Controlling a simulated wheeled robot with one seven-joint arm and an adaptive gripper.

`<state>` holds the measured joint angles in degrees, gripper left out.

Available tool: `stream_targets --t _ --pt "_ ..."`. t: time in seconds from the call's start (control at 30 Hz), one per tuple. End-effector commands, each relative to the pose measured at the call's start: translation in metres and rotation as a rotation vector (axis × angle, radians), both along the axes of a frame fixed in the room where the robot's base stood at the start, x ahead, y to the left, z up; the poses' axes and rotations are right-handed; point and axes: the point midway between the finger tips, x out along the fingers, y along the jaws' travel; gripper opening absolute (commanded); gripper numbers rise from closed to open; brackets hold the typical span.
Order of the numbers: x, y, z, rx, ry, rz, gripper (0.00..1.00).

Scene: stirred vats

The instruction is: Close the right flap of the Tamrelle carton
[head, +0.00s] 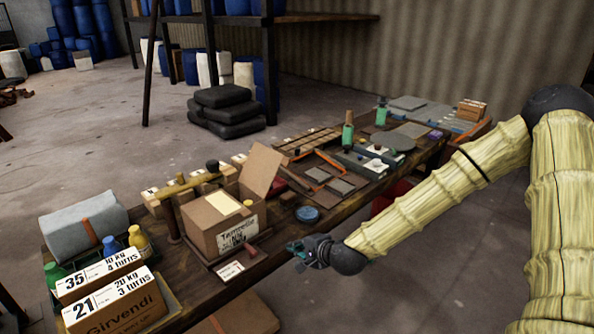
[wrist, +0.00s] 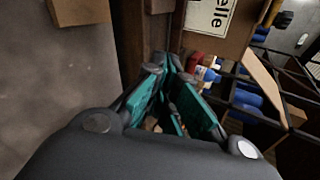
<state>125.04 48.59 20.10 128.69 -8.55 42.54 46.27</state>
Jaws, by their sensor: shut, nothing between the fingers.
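The Tamrelle carton (head: 216,222) is a brown cardboard box on the long table, with a white name label on its front. One flap (head: 262,170) stands raised at its right back side. A pale yellow piece (head: 222,203) shows on its top. My gripper (head: 297,250) is at the table's front edge, right of and in front of the carton, apart from it. In the wrist view its teal fingers (wrist: 172,105) are shut and empty. Part of the carton's label (wrist: 210,17) shows at the top of that view.
Boxes marked 35 (head: 98,275) and 21 (head: 112,303) stand left of the carton, near bottles. A wooden T-shaped handle (head: 180,187) stands behind the carton's left. A blue round lid (head: 308,214) lies to its right. Another box (head: 245,312) is below the table edge.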

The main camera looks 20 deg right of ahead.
Motion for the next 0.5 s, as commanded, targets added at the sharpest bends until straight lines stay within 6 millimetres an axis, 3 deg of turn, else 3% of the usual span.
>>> stream_targets --t 0.1,0.3,0.5 --pt "0.027 -0.024 0.042 0.11 -0.073 -0.092 0.0" --pt "0.058 -0.066 0.108 0.29 -0.185 -0.222 0.0" --pt "0.071 -0.096 0.151 0.409 -0.258 -0.297 0.0"
